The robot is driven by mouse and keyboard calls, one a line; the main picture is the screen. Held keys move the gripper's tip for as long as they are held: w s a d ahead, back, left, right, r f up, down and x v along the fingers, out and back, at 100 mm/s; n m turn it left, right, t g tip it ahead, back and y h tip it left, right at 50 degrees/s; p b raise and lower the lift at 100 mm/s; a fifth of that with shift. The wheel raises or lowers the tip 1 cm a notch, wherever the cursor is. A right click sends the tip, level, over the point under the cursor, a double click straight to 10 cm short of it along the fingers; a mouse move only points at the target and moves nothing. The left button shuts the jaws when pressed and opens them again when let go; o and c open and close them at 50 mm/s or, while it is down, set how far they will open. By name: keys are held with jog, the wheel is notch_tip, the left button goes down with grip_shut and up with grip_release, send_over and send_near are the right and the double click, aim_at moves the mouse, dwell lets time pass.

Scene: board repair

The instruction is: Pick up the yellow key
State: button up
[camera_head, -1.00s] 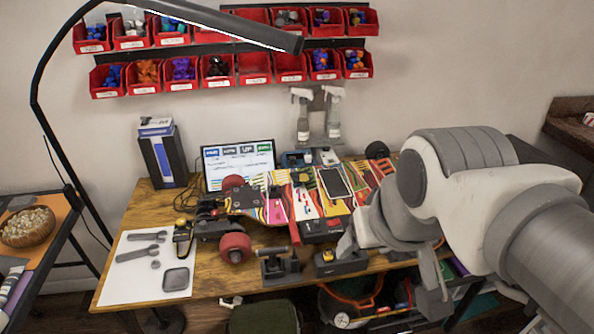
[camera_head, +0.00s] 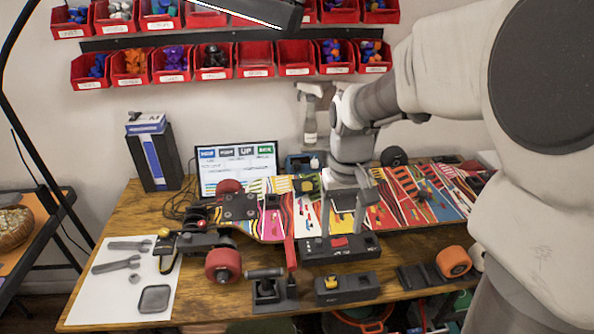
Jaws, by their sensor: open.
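My gripper (camera_head: 342,222) is open and empty, pointing down above a black box with a red top part (camera_head: 340,243) on the workbench. I cannot tell for sure which thing is the yellow key. A small yellow piece (camera_head: 331,282) sits on a low black block (camera_head: 347,288) near the bench's front edge, below and apart from my gripper in the picture.
A skateboard with red wheels (camera_head: 223,265) and colourful decks (camera_head: 415,195) cover the bench's middle. A black clamp-like tool (camera_head: 268,287) stands beside the low block. A monitor (camera_head: 236,165) and red bins (camera_head: 211,62) are behind.

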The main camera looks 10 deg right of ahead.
jog(key=b, duration=0.3)
send_near(332, 274)
jog(key=f, duration=0.5)
jog(key=shift+s+d+f, duration=0.1)
jog(key=shift+d, duration=0.2)
jog(key=f, duration=0.3)
jog(key=f+b, duration=0.1)
jog(key=f, duration=0.1)
jog(key=shift+a+f, duration=0.15)
jog(key=shift+a, duration=0.1)
grip_shut()
